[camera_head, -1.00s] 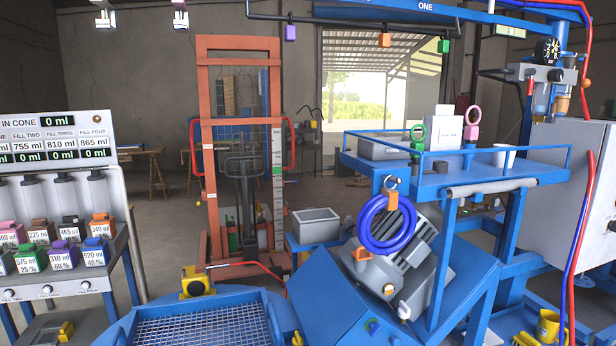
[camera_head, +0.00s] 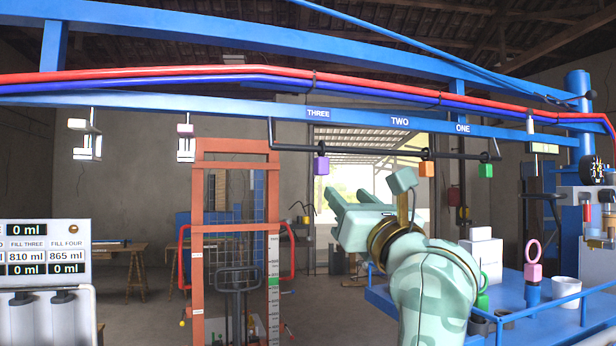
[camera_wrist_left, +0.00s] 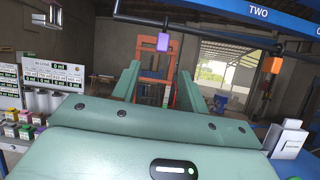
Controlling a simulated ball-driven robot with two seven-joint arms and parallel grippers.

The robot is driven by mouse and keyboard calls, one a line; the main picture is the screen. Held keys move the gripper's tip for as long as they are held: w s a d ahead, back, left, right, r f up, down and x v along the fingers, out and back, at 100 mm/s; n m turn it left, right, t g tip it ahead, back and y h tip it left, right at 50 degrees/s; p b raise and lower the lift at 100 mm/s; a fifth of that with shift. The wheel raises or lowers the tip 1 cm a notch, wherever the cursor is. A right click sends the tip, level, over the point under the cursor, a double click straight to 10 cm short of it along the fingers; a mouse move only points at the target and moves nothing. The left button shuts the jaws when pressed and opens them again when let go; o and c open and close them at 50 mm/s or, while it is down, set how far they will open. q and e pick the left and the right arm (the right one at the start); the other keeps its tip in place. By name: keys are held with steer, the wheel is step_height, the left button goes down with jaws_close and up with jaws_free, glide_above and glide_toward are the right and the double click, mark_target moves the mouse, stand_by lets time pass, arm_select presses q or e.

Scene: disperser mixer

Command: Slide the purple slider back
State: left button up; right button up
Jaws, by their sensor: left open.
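The purple slider (camera_head: 321,165) hangs from a black rail (camera_head: 375,152) under the blue beam, near the label THREE. It also shows in the left wrist view (camera_wrist_left: 163,42), above the space between my fingers. My left gripper (camera_head: 350,208) is in the middle right of the head view, below and to the right of the purple slider in the picture, apart from it. In the left wrist view its two fingers (camera_wrist_left: 160,84) stand wide apart with nothing between them. My right gripper is not in view.
An orange slider (camera_head: 426,169) and a green slider (camera_head: 486,170) hang further right on the rail. The blue beam (camera_head: 230,100) with red and blue hoses crosses above. An orange lift frame (camera_head: 197,250) stands behind on the left. A blue shelf (camera_head: 380,294) with several items is at right.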

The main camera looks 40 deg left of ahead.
mark_target(324, 166)
arm_select(q)
steer(key=p+x, duration=0.1)
steer(key=x, duration=0.4)
steer(key=p+x, duration=0.2)
steer(key=x, duration=0.3)
steer(key=p+x, duration=0.2)
steer(key=x, duration=0.3)
steer(key=shift+w+d+r, duration=0.2)
steer(key=shift+r, duration=0.15)
steer(key=shift+w+a+h, duration=0.25)
steer(key=shift+a+h, duration=0.05)
steer(key=shift+a, duration=0.2)
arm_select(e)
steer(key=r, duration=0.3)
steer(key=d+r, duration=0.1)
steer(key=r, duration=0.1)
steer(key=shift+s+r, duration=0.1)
arm_select(q)
steer(key=shift+d, duration=0.1)
steer(key=shift+c, duration=0.3)
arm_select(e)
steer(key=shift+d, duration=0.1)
